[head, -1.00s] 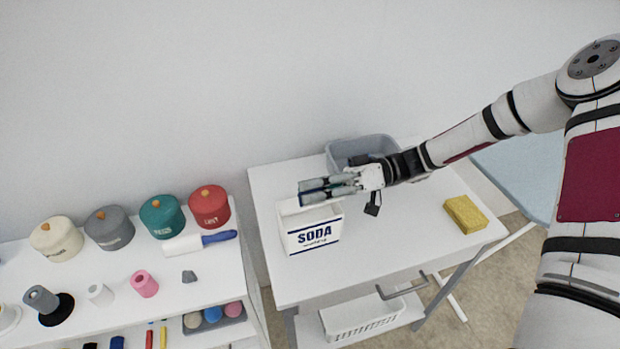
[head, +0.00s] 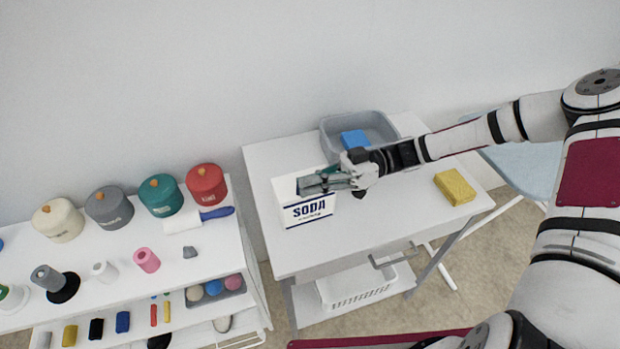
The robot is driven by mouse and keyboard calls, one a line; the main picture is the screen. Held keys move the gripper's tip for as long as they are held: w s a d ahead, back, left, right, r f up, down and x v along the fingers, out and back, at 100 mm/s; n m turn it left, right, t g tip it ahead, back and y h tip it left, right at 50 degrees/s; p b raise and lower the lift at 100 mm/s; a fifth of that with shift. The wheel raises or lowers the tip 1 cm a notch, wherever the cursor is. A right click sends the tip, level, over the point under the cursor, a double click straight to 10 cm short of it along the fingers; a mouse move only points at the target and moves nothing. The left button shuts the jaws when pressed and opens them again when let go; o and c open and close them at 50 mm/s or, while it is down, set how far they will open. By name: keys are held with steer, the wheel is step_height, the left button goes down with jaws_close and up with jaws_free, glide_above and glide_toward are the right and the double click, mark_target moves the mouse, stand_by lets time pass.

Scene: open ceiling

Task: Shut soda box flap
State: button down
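The soda box (head: 308,212) is white with blue SODA lettering and stands upright on the white table (head: 400,220). A white panel at its back left (head: 284,187), which looks like the flap, shows beside my gripper. My gripper (head: 304,186) reaches in from the right, with its fingers over the top of the box. The fingers lie close together, but I cannot tell whether they are fully shut or touch the box. They hide much of the box top.
A grey basin (head: 385,128) with a blue item (head: 355,140) stands behind my gripper. A yellow sponge (head: 455,187) lies to the right. A shelf (head: 110,270) with canisters and spools stands to the left. The table front is clear.

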steer(key=shift+f, duration=0.15)
steer(key=c, duration=1.8)
jaws_free()
steer(key=shift+o, duration=0.2)
steer(key=v, duration=1.2)
